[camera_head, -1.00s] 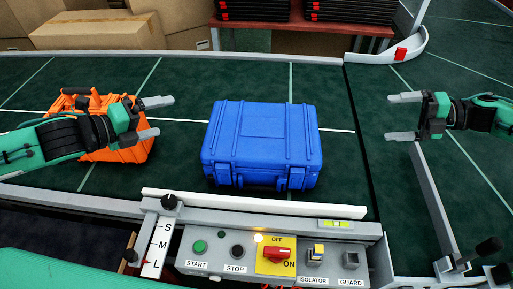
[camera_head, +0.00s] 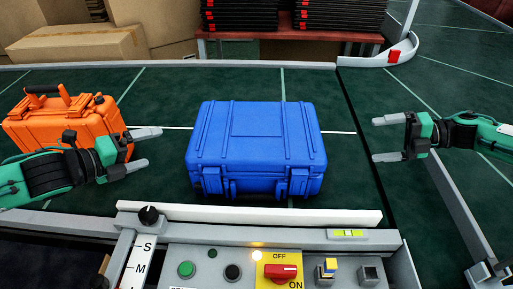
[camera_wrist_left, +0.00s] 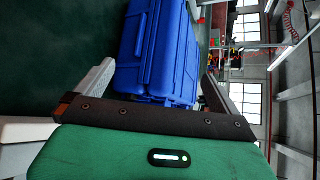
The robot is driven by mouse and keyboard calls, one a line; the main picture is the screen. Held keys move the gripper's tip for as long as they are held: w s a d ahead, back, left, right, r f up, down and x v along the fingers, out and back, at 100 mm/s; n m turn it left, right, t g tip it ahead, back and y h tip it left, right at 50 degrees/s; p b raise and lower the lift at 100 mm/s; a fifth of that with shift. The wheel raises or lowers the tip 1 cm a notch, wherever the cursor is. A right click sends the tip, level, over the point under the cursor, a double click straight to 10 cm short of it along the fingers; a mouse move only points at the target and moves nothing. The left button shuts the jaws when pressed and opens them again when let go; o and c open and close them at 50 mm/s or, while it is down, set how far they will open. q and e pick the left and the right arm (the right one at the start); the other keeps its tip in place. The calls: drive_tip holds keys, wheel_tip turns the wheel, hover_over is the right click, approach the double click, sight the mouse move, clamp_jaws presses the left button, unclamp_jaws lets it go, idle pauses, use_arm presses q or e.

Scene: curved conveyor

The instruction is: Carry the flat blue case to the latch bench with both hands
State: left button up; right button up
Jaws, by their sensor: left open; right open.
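The flat blue case (camera_head: 256,148) lies on the dark green conveyor in the middle of the head view, its latches facing me. My left gripper (camera_head: 147,149) is open to the left of the case, apart from it. My right gripper (camera_head: 374,139) is open to the right of the case, with a gap between. In the left wrist view the blue case (camera_wrist_left: 160,50) shows between the two open fingers (camera_wrist_left: 157,82), beyond their tips. The latch bench cannot be made out.
An orange case (camera_head: 62,122) stands on the conveyor at the left, behind my left gripper. A white rail (camera_head: 250,214) and a control panel (camera_head: 210,270) lie in front of the blue case. Cardboard boxes (camera_head: 75,45) and stacked black trays (camera_head: 340,18) stand behind the belt.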

sight(191, 137)
use_arm(q)
drive_tip(key=x, duration=1.4)
use_arm(e)
drive_tip(key=s+x, duration=0.1)
drive_tip(key=x, duration=1.2)
drive_tip(key=shift+w+a+f, duration=0.2)
drive_tip(key=shift+w+a, duration=0.2)
drive_tip(key=shift+w, duration=0.1)
use_arm(q)
drive_tip(key=c, duration=1.7)
use_arm(e)
drive_tip(key=c, duration=1.7)
use_arm(q)
drive_tip(key=shift+c, duration=0.5)
use_arm(e)
drive_tip(key=c, duration=0.3)
use_arm(q)
drive_tip(key=shift+r, duration=0.2)
use_arm(e)
drive_tip(key=shift+r, duration=0.25)
drive_tip(key=shift+c, duration=0.2)
